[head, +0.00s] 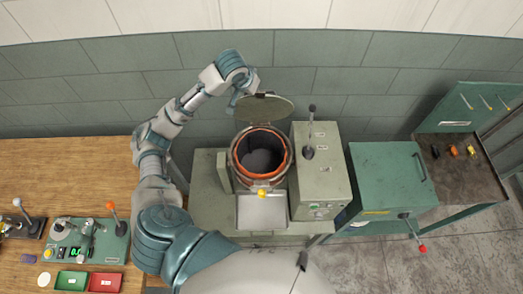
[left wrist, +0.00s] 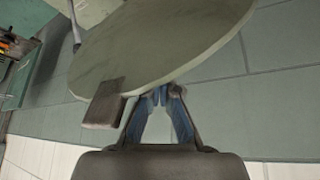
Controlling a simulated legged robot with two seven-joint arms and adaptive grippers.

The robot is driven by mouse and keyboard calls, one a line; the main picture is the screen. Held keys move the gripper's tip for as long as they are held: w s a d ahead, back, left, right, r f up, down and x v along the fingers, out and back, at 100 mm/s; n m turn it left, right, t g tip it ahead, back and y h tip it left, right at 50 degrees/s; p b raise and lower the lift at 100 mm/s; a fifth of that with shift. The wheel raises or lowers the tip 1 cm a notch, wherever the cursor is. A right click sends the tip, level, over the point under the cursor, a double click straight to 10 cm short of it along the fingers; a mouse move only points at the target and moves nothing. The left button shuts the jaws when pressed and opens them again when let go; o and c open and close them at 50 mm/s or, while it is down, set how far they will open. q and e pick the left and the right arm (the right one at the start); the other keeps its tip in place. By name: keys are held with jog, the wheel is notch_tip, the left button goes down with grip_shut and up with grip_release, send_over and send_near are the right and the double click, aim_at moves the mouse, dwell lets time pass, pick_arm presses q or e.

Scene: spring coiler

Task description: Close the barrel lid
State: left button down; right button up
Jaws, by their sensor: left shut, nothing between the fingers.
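The barrel (head: 236,160) is round with an orange-red inner rim and a dark inside, and stands open on a green-grey machine. Its round olive lid (head: 268,108) is raised at the barrel's back edge, tilted up. My left gripper (head: 236,103) is at the lid's left edge, reaching in from behind. In the left wrist view the lid (left wrist: 165,45) fills the upper middle, with a brown block (left wrist: 104,103) at its edge. My left gripper (left wrist: 163,93) is shut and empty, its tips close against the lid's edge; contact cannot be told. My right gripper is not in view.
A box with a black lever (head: 309,150) stands right of the barrel, with a metal tray (head: 262,212) in front. A green cabinet (head: 393,185) is farther right. A wooden table (head: 60,165) with controls is at left. The tiled wall (head: 320,50) is close behind the lid.

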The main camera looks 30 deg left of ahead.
pick_arm(q)
jog(key=shift+s+d+f, duration=0.3)
jog(key=shift+s+d, duration=0.1)
jog(key=shift+s, duration=0.25)
jog(key=shift+s+d+f, duration=0.35)
jog(key=shift+s+d, duration=0.1)
jog(key=shift+s, duration=0.2)
jog(key=shift+s+d+f, duration=0.3)
jog(key=shift+s+d, duration=0.1)
jog(key=shift+s, duration=0.25)
jog(key=shift+s+d+f, duration=0.55)
jog(key=shift+s+f, duration=0.1)
jog(key=shift+s, duration=0.25)
jog(key=shift+s+d+f, duration=0.55)
jog(key=shift+s+f, duration=0.05)
jog(key=shift+s, duration=0.25)
jog(key=shift+s+d+f, duration=0.45)
jog(key=shift+s+f, duration=0.3)
jog(key=shift+f, duration=0.1)
jog(key=shift+s+d+f, duration=0.45)
jog(key=shift+s+f, duration=0.3)
jog(key=shift+f, duration=0.2)
